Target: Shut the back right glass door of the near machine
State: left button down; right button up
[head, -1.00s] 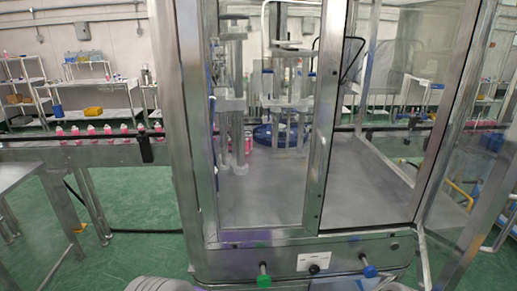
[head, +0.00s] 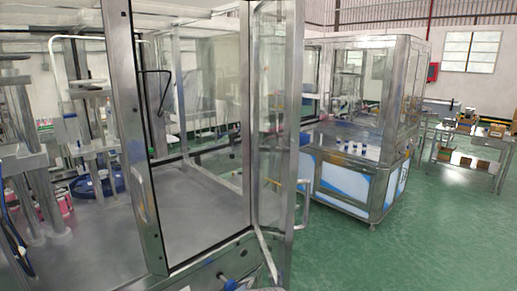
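The near machine (head: 195,265) fills the left half of the head view, with a metal frame and glass panels. At its right front corner a glass door (head: 287,110) stands swung outward, with a metal handle (head: 305,205) on its outer edge. The front opening beside it is uncovered and shows the bare metal deck (head: 195,210). Left of the opening stands another metal-framed glass door (head: 130,130). A black looped handle (head: 153,95) shows at the opening; I cannot tell for certain whether the back right glass door carries it, or how far that door is open. Neither gripper shows.
A blue knob (head: 228,281) juts from the front of the near machine. A second glass-walled machine (head: 345,180) stands behind to the right. A cart with boxes (head: 465,165) is at the far right. The green floor (head: 430,240) at right is clear.

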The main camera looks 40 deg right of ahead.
aim_at(274, 235)
jog(key=z, duration=0.85)
jog(key=k, duration=1.15)
jog(key=z, duration=1.45)
jog(key=i, duration=0.65)
jog(key=u, duration=0.35)
jog(key=i, duration=1.5)
jog(key=u, duration=1.4)
jog(key=i, duration=0.35)
jog(key=z, duration=0.2)
jog(key=k, duration=0.65)
jog(key=u, duration=0.3)
